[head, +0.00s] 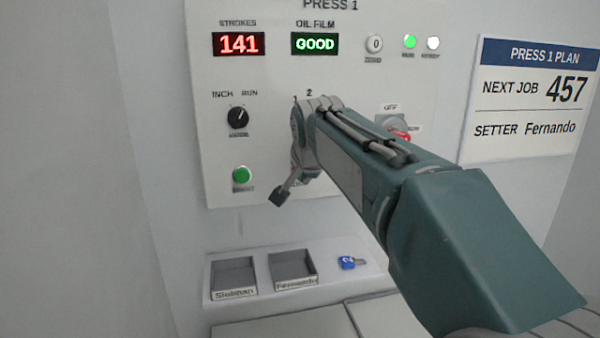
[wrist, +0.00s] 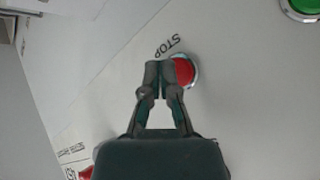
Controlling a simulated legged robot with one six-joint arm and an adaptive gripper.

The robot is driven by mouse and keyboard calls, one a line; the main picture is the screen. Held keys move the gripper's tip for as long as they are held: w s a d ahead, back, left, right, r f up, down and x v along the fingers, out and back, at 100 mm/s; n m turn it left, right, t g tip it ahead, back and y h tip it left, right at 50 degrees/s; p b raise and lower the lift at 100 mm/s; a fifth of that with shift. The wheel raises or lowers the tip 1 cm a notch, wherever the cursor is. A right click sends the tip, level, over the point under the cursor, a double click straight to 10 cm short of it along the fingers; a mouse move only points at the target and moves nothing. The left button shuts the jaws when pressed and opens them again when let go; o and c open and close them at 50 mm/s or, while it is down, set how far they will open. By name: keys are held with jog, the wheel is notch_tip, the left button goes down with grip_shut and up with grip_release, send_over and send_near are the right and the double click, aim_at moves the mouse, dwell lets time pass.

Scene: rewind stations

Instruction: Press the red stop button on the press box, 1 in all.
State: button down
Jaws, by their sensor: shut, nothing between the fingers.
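The red stop button (wrist: 186,72) shows in the wrist view, just right of my fingertips and partly covered by them. The word STOP is printed beside it. My gripper (wrist: 159,66) is shut and empty, its fingertips over the button's left part; I cannot tell whether they touch it. In the head view my gripper (head: 279,197) points down and left in front of the press box (head: 275,140), and my arm hides the area where the stop button sits.
A green button (head: 242,175) and a black selector knob (head: 237,118) are on the panel's left. A red switch (head: 400,134) is at the right, partly behind my arm. Below, a shelf (head: 235,298) holds two labelled trays and a blue-tagged item (head: 348,262).

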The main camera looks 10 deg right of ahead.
jog(key=shift+w, duration=0.1)
jog(key=shift+w+d, duration=0.1)
jog(key=shift+w, duration=0.2)
jog(key=shift+w, duration=0.4)
dwell(0.7)
jog(key=shift+s, duration=0.85)
jog(key=s, duration=0.5)
dwell(0.4)
dwell(0.4)
